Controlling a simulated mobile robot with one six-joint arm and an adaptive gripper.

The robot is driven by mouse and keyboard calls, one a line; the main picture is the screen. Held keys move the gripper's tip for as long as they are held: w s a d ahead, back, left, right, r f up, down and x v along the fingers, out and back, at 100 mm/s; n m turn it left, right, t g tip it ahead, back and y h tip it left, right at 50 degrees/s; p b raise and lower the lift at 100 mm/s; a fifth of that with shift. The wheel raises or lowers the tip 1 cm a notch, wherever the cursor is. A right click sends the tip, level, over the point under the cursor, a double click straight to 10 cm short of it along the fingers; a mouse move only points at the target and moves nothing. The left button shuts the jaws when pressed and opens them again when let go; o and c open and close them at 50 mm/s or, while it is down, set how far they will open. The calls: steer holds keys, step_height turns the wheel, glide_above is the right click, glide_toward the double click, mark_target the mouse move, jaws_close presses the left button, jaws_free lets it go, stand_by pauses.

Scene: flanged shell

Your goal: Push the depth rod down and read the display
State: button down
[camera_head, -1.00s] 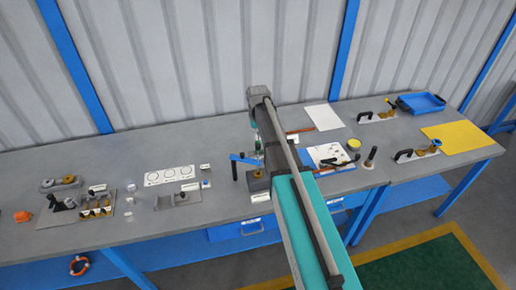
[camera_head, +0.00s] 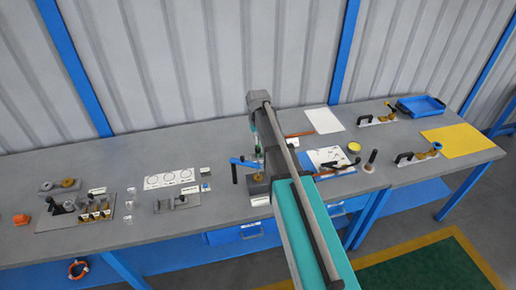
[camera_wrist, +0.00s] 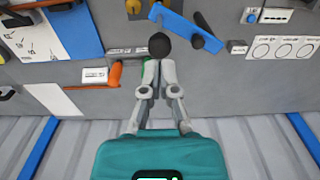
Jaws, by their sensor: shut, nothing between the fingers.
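My gripper (camera_wrist: 159,64) is shut, with its fingertips together in the wrist view. A dark round knob (camera_wrist: 160,43) shows right at the fingertips; I cannot tell whether they touch it or whether it tops the depth rod. A blue bar (camera_wrist: 180,24) with a black handle lies just beyond it. In the head view the blue bar (camera_head: 244,161) sits by a dark block (camera_head: 258,186) at the bench's middle, with a small brass-coloured part (camera_head: 257,177) on top. My arm hides much of this spot and the gripper there. No display reading can be made out.
A white card with circles (camera_head: 170,178) and a grey fixture (camera_head: 177,203) lie to the left. To the right are a printed sheet (camera_head: 325,157), an upright dark post (camera_head: 371,160), a yellow mat (camera_head: 447,140) and a blue tray (camera_head: 420,106).

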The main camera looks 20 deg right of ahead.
mark_target(258, 148)
steer(key=shift+f+b, duration=3.5)
steer(key=shift+b, duration=0.05)
stand_by(1.1)
steer(key=shift+r, duration=0.1)
stand_by(0.7)
steer(key=shift+r+p, duration=0.9)
steer(key=shift+p, duration=0.15)
steer(key=s+a+f+b, duration=0.2)
steer(key=s+f+b, duration=0.2)
steer(key=s, duration=0.8)
steer(key=s+a+f+b, duration=0.3)
steer(key=s+b, duration=0.1)
steer(key=s, duration=0.8)
steer(key=shift+f, duration=0.4)
